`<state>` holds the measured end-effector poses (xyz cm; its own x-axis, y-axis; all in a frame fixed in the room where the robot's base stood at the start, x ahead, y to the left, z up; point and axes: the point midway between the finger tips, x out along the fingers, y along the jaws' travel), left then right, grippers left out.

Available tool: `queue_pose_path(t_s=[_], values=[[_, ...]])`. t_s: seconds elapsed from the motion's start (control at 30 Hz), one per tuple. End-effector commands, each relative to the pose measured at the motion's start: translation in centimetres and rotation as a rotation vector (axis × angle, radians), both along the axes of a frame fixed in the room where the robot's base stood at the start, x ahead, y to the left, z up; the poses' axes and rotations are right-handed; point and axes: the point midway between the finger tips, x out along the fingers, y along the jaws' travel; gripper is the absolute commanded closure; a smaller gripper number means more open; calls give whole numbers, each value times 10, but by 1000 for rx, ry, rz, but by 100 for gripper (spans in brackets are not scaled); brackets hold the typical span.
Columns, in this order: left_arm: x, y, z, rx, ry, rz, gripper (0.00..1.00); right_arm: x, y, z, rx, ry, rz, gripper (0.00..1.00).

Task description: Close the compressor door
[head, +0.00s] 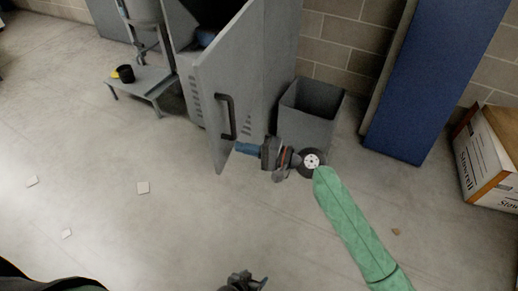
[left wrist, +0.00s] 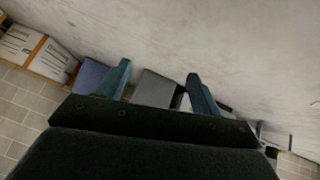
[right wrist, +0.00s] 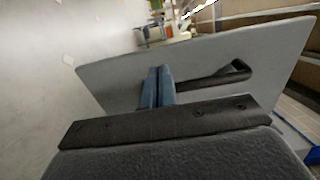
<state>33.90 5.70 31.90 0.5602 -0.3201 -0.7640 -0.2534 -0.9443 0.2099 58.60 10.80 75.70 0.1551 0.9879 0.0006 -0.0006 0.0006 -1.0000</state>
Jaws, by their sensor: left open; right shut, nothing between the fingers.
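The grey compressor door (head: 212,110) stands open on the grey cabinet (head: 265,60), its dark interior partly visible. A black bar handle (head: 227,117) is on the door's face, and it also shows in the right wrist view (right wrist: 225,76). My right gripper (head: 238,147) is shut and empty, its blue fingertips close to the door's face, just below and right of the handle. The right wrist view shows the shut fingers (right wrist: 158,82) in front of the door panel (right wrist: 110,75); I cannot tell if they touch. My left gripper (left wrist: 160,88) is open and empty, low at the head view's bottom edge (head: 243,280).
A grey open-topped bin (head: 305,115) stands right of the cabinet, behind my right wrist. A low metal stand (head: 145,82) with a black cup (head: 126,74) is at left. A blue panel (head: 425,80) and cardboard boxes (head: 490,160) are at right. The floor in front is mostly clear.

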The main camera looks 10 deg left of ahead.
Motion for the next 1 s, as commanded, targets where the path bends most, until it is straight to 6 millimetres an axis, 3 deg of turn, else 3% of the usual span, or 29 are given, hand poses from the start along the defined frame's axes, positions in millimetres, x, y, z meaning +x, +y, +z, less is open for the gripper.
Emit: queue_pose_path(t_s=[0.2,0.4,1.0], values=[[5,-1,28,2,20,-8,35,6,36,2,1,0,0,100],[7,-1,41,4,36,-14,35,9,54,1,0,-1,-1,100],[5,-1,45,6,48,-17,35,10,63,0,-1,1,-6,100]])
